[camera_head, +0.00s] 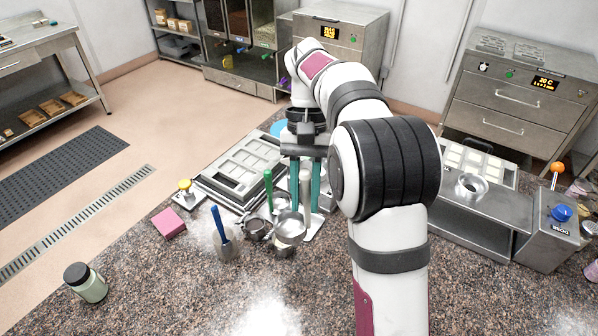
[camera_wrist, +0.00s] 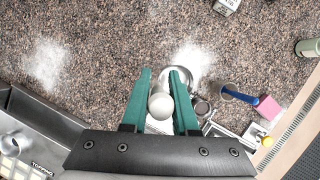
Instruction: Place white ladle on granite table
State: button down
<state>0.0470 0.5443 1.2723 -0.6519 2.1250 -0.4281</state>
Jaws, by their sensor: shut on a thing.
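The white ladle has a pale upright handle (camera_head: 304,188) and a round metal bowl (camera_head: 290,226). My gripper (camera_head: 305,205) is shut on the handle, with one teal finger on each side. In the wrist view, the rounded handle end (camera_wrist: 161,104) sits between the teal fingers (camera_wrist: 160,80), and part of the bowl shows beyond them. The speckled granite table (camera_head: 180,290) spreads in front. I cannot tell whether the bowl touches anything below it.
A green-handled ladle (camera_head: 268,188) stands close on the left. A blue-handled scoop (camera_head: 221,232), pink block (camera_head: 168,223) and lidded jar (camera_head: 86,283) are further left. A mould tray (camera_head: 240,168) lies behind. The front granite is mostly clear, with white powder patches.

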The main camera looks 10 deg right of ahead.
jog(key=w+d+f+m+t+y, duration=0.1)
jog(key=w+f+m+t+y, duration=0.2)
jog(key=w+f+m, duration=0.8)
jog(key=shift+w+d+f+m+t, duration=0.15)
jog(key=shift+d+f+m+t, duration=0.25)
jog(key=shift+f+m+t, duration=1.3)
jog(key=shift+f+m+g, duration=0.6)
jog(key=shift+f+m, duration=0.1)
jog(key=shift+m, duration=0.1)
jog(key=c, duration=0.6)
grip_release()
